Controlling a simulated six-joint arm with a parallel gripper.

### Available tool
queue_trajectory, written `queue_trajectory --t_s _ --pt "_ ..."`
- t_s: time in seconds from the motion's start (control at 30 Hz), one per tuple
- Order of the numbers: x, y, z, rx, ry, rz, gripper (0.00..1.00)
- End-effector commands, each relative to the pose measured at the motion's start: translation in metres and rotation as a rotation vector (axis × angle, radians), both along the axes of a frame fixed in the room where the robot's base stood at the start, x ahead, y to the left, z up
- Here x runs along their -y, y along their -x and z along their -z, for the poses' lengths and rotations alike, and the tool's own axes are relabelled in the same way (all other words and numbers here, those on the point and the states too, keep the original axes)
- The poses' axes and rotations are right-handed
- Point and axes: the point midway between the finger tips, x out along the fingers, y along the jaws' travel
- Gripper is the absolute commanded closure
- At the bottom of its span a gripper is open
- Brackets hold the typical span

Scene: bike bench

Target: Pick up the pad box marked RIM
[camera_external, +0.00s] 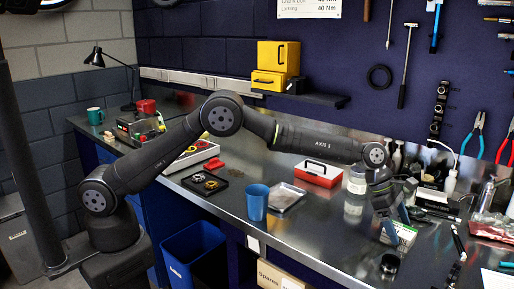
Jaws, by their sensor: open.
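My gripper (395,218) is over the right part of the metal bench, pointing down, with its jaws open. A small flat box or packet (399,236), whitish with a green part, is right at the fingertips. Part of it is behind the fingers. I cannot read its marking, so I cannot tell whether it is the pad box marked RIM. I also cannot tell whether the fingers touch it.
A dark round cup (389,264) stands near the front edge. A blue cup (257,202), a metal tray (286,197) and a red-and-white box (318,173) are to the left. Bottles and loose tools crowd the right and back. Bare bench (335,235) lies between.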

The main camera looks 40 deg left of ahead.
Motion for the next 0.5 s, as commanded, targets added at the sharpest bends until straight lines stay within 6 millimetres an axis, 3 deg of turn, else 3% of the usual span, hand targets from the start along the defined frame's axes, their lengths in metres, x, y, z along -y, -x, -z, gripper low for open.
queue_trajectory --t_s 0.1,0.33,0.5 --pt "-0.0001 0.0 -0.0004 0.0 0.0 0.0 0.18" --pt "-0.0004 0.0 -0.0005 0.0 0.0 0.0 0.63" --pt "-0.0003 -0.0001 -0.0007 0.0 0.0 0.0 0.65"
